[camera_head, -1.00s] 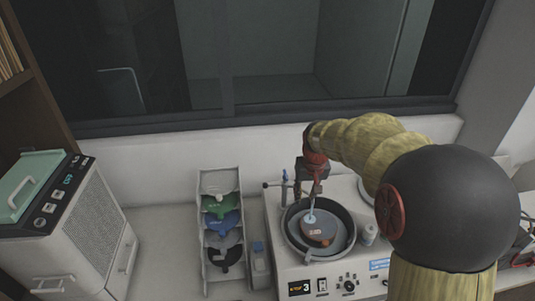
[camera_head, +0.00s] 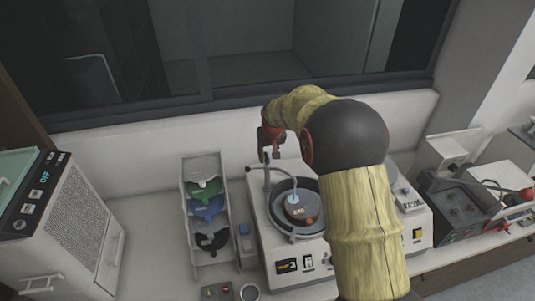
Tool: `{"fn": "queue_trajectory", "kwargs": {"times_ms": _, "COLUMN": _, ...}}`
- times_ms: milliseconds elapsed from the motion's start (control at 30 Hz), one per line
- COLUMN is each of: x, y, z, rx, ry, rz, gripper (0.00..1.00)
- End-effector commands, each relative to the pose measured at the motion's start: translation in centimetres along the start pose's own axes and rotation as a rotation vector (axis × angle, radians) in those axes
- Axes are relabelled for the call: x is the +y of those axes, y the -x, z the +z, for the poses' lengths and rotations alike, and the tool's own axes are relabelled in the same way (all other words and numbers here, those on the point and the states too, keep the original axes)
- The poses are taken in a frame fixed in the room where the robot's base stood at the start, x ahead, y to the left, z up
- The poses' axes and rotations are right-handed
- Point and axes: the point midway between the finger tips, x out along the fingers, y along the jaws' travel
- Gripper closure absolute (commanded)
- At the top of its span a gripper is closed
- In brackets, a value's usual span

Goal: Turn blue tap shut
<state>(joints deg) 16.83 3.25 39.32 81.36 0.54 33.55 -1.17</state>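The grinding and polishing machine (camera_head: 268,232) stands on the bench with a round bowl (camera_head: 321,222). A grey curved spout (camera_head: 284,169) reaches over the bowl from the back left. A disc (camera_head: 300,212) with a dark, reddish top sits in the bowl, with a small pale-blue patch at its upper left. My gripper (camera_head: 270,156), dark and red, points down at the back-left corner of the machine, right at the spout's base. The blue tap is not clearly visible there; my gripper seems to cover it. Contact and finger opening are too small to judge.
A tiered rack (camera_head: 188,218) with green, blue and black items stands left of the machine. A vented cabinet (camera_head: 72,215) is at far left. More equipment (camera_head: 455,205) stands at right. My arm covers the machine's middle. The wall and window sill are close behind.

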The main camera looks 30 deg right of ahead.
Motion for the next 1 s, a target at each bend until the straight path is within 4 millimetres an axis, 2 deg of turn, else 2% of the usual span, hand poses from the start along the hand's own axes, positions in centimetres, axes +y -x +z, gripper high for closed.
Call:
{"fn": "queue_trajectory", "kwargs": {"times_ms": 300, "x": -0.01, "y": -0.39, "z": 0.02, "rx": 0.0, "ry": 0.0, "rz": 0.0, "gripper": 0.73}}
{"fn": "queue_trajectory", "kwargs": {"times_ms": 767, "x": -0.01, "y": -0.35, "z": 0.03, "rx": 0.0, "ry": 0.0, "rz": 0.0, "gripper": 0.99}}
{"fn": "queue_trajectory", "kwargs": {"times_ms": 1000, "x": -0.01, "y": -0.35, "z": 0.02, "rx": 0.0, "ry": 0.0, "rz": 0.0, "gripper": 1.0}}
